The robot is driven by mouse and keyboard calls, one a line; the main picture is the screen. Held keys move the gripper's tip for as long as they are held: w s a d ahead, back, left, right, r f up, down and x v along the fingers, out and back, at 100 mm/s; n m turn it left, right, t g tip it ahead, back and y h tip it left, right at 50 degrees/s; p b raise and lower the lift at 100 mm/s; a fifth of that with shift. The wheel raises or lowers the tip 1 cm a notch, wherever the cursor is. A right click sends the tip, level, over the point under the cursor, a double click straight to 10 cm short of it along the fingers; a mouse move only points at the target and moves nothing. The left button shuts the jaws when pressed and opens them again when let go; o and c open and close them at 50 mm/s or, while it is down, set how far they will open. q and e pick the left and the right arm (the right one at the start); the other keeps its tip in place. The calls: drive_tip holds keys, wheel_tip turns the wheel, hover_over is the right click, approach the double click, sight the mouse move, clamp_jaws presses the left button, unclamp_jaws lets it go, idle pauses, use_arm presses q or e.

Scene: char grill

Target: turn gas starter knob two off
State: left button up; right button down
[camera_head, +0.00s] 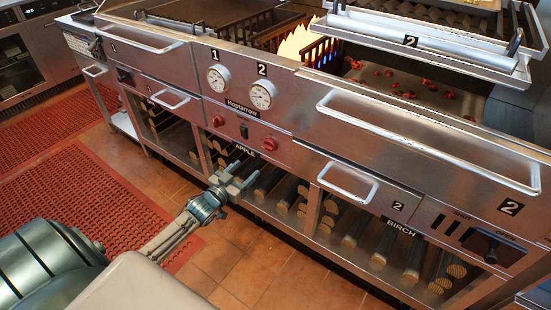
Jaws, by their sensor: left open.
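Two red knobs sit on the steel front panel of the grill. The left red knob (218,121) is below gauge 1, and the right red knob (269,144) is below gauge 2, which fits starter knob two. Their exact turn angles are too small to tell. My left gripper (238,174) is open and empty, in front of the wood shelf, below and left of the right knob and apart from it. My right gripper is out of view.
Gauge 1 (218,78) and gauge 2 (262,95) are above the knobs, with a black switch (243,131) between the knobs. Flames (298,44) burn in the grill. A drawer handle (348,184) juts out right of the knobs. The tiled floor (235,262) in front is clear.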

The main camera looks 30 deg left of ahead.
sight(269, 146)
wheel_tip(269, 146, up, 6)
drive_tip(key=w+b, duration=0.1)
drive_tip(key=b, duration=0.1)
use_arm(q)
drive_tip(key=w+p, duration=0.3)
drive_tip(key=w, duration=0.8)
drive_tip(key=shift+d+r, duration=0.25)
drive_tip(key=shift+d, duration=0.2)
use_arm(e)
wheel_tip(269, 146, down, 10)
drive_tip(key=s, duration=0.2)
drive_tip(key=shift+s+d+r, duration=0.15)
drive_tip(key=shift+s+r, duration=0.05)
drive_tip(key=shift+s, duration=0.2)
use_arm(q)
drive_tip(key=c, duration=1)
